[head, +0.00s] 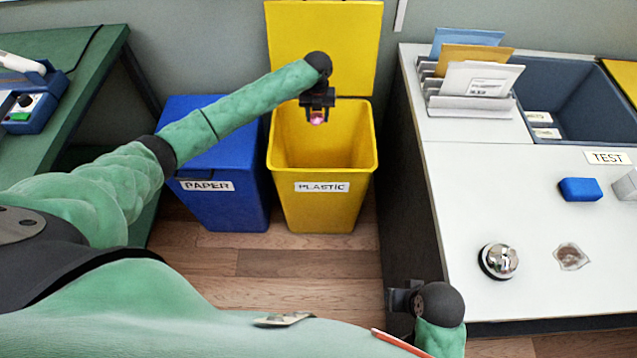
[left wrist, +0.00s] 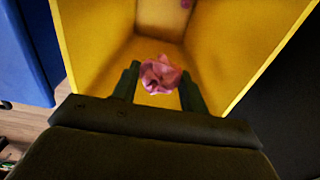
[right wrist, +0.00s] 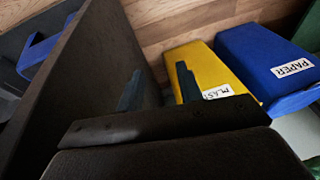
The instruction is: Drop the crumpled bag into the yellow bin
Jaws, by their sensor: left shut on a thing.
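The yellow bin (head: 322,212), labelled PLASTIC, stands on the floor with its lid raised against the wall. My left gripper (head: 318,112) is over the bin's opening, shut on a pink crumpled bag (left wrist: 160,74). In the left wrist view the bag sits between the two fingers, with the bin's yellow inner walls (left wrist: 210,45) around and below it. A small pinkish spot shows deep in the bin in that view; I cannot tell what it is. My right gripper (head: 402,298) hangs low beside the white table; in the right wrist view its fingers (right wrist: 158,90) stand apart with nothing between them.
A closed blue PAPER bin (head: 222,205) stands left of the yellow bin. The white table (head: 470,200) at right holds a bell (head: 498,261), a clear crumpled piece (head: 571,257), a blue block (head: 580,189) and an envelope rack (head: 470,105). A green table (head: 90,60) is at left.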

